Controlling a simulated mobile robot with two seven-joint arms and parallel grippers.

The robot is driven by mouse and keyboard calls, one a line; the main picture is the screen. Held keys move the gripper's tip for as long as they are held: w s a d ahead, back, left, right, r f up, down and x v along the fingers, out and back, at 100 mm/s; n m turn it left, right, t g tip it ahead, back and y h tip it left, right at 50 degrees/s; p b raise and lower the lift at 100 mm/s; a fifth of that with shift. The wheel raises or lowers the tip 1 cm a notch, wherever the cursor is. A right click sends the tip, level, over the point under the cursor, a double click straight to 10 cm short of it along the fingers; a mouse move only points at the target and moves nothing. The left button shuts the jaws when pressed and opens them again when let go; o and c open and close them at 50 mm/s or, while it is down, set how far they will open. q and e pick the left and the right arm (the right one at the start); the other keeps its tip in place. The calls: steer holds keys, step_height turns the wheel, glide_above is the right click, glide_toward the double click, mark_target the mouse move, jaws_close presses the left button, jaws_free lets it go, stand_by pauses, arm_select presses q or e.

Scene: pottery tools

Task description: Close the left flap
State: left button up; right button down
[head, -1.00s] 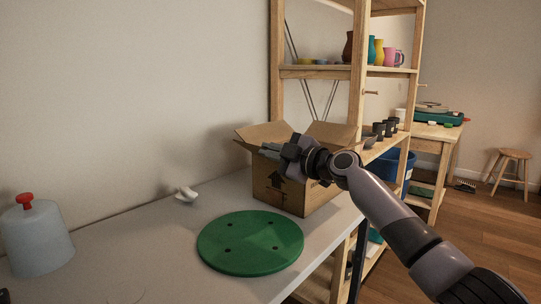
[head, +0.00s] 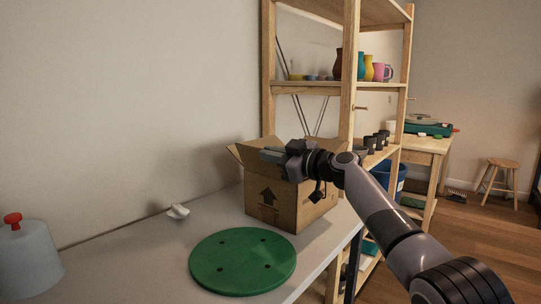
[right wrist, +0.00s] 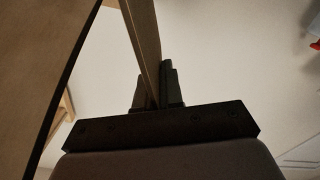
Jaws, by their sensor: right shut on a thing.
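The cardboard box (head: 262,205) stands on the table against the shelf, with a printed up arrow on its front. Its left flap (head: 240,154) sticks up and outward at the box's left side. My right gripper (head: 268,158) is over the box top at that flap, reaching in from the right. In the right wrist view its fingers (right wrist: 157,88) are shut on a thin brown panel (right wrist: 140,40) seen edge-on, which looks like the left flap. The gripper and wrist hide much of the box's opening and right side. My left gripper is not in view.
A green round board (head: 243,262) lies on the table (head: 130,260) before the box. A white small object (head: 178,211) and a pale jar with a red knob (head: 28,262) are to the left. The wooden shelf (head: 350,110) rises behind the box.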

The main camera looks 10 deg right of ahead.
stand_by(0.3)
steer(key=c, duration=1.3)
jaws_free()
steer(key=shift+c, duration=0.2)
steer(key=shift+s+d, duration=0.2)
steer(key=shift+d, duration=0.15)
steer(key=v, duration=0.6)
steer(key=shift+s, duration=0.2)
